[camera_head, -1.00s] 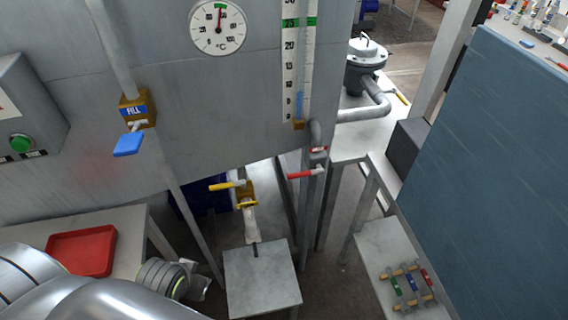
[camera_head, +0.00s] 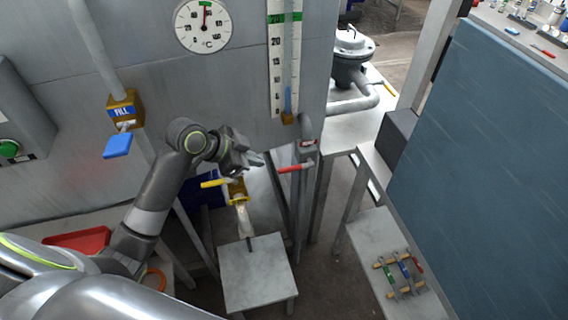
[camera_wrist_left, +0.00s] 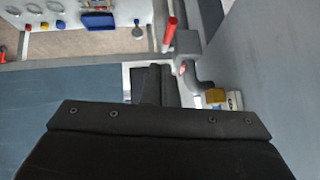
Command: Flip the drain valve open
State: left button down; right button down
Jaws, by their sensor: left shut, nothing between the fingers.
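A valve with a red lever (camera_head: 294,168) sits on a grey pipe right of the tank's underside. Its lever points left, roughly level. A second valve with a yellow lever (camera_head: 214,183) and brass body (camera_head: 237,189) hangs under the tank, just left of it. I cannot read a drain label on either. My left gripper (camera_head: 261,162) is shut and empty, its fingertips close to the red lever's left end; contact is not clear. In the left wrist view the shut fingers (camera_wrist_left: 151,84) are below and left of the red lever (camera_wrist_left: 170,33), apart from it in the picture.
A blue FILL valve (camera_head: 118,145) and the level gauge (camera_head: 285,60) are on the tank front. A small grey stand (camera_head: 256,272) is below the valves. A pump (camera_head: 352,60) stands behind right. A blue panel (camera_head: 480,150) fills the right side.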

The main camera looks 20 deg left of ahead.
pick_arm(q)
jog(key=shift+w+d+r+m+h, duration=0.2)
jog(key=shift+w+r+m+h, duration=0.25)
jog(key=shift+w+r, duration=0.65)
jog(key=shift+s+r, duration=0.1)
jog(key=p, duration=0.2)
send_over(292, 168)
jog(key=s+a, duration=0.1)
jog(key=s, duration=0.2)
notch_tip(292, 168, down, 6)
jog(key=f, duration=0.1)
jog(key=shift+w+a+f+p, duration=0.15)
jog(key=shift+w+f+p, duration=0.1)
jog(key=shift+f, duration=0.4)
jog(key=shift+w+a+f+p, duration=0.1)
jog(key=shift+w+f+p, duration=0.1)
jog(key=shift+f, duration=0.45)
jog(key=shift+w+a+f+p, duration=0.15)
jog(key=shift+w+f+p, duration=0.1)
jog(key=shift+f, duration=0.4)
jog(key=shift+s+f, duration=0.1)
jog(key=shift+f, duration=0.1)
